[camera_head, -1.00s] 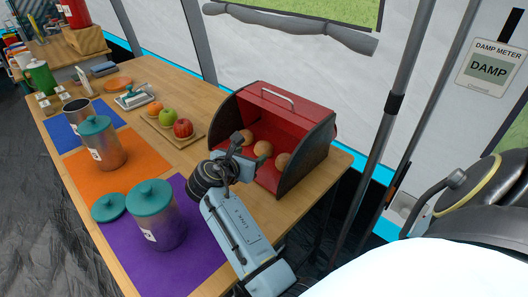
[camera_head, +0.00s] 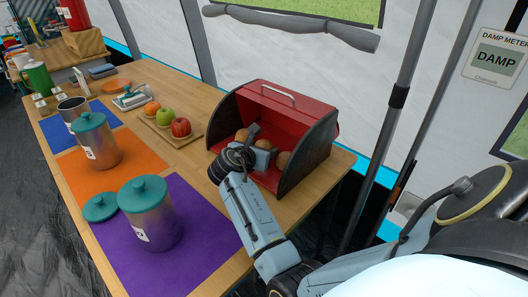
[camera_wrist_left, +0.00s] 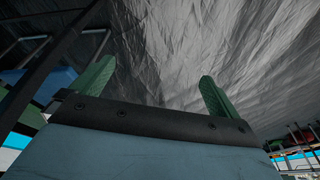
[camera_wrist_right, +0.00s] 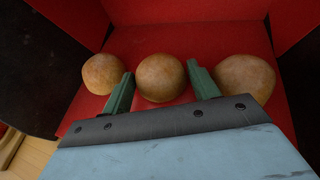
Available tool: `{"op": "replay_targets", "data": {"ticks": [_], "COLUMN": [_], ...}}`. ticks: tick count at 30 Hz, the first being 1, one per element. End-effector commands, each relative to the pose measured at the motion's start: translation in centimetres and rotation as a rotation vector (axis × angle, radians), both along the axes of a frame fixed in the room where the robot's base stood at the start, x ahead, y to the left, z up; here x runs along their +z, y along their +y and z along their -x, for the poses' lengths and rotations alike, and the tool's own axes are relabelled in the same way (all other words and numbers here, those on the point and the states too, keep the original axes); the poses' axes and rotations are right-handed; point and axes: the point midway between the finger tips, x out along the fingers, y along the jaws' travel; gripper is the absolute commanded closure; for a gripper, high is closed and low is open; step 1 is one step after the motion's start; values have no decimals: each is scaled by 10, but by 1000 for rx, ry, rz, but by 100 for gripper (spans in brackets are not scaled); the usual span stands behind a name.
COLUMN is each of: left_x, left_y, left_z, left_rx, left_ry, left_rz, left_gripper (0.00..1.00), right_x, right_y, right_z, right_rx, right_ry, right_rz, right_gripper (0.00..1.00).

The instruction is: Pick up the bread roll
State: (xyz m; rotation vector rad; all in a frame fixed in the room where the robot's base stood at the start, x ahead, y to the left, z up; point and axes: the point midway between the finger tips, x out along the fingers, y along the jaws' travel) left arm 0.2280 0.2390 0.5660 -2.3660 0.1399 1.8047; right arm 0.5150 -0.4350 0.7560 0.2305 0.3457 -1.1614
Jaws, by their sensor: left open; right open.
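Three round brown bread rolls lie in a row inside a red bread box (camera_head: 270,105) with dark side walls and an open front. In the right wrist view they are the left roll (camera_wrist_right: 103,73), the middle roll (camera_wrist_right: 161,77) and the right roll (camera_wrist_right: 245,77). My right gripper (camera_wrist_right: 160,85) is open, with its green fingers on either side of the middle roll's near part. I cannot tell whether they touch it. In the head view the right gripper (camera_head: 262,147) reaches into the box and partly hides the rolls. My left gripper (camera_wrist_left: 155,78) is open and empty, over dark crumpled ground sheet.
A wooden board with fruit (camera_head: 167,131) stands left of the box. Teal-lidded canisters (camera_head: 150,215) stand on coloured mats farther left. The box's side walls and red back (camera_wrist_right: 190,45) close in around my right gripper.

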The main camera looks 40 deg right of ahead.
Motion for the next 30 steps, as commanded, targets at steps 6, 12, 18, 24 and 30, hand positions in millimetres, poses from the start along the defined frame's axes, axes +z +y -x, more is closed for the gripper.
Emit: {"op": "replay_targets", "data": {"ticks": [6, 12, 18, 24, 30], "left_x": [11, 11, 11, 11, 11], "left_y": [-4, -4, -4, -4, -4], "left_z": [1, 1, 1, 1, 1], "left_rx": [0, 0, 1, 1, 1], "left_ry": [-5, -4, -4, -4, -5], "left_rz": [7, 7, 7, 7, 8], "left_gripper": [0, 0, 0, 0, 0], "right_x": [-4, -3, -3, -3, -2], "right_y": [-8, -8, -8, -8, -8], "right_z": [-3, -3, -3, -3, -3], "right_rx": [0, 0, 0, 0, 0], "right_ry": [0, 0, 0, 0, 0], "right_rz": [-1, -1, -1, -1, -1], "right_gripper": [40, 40, 65, 67, 67]}}
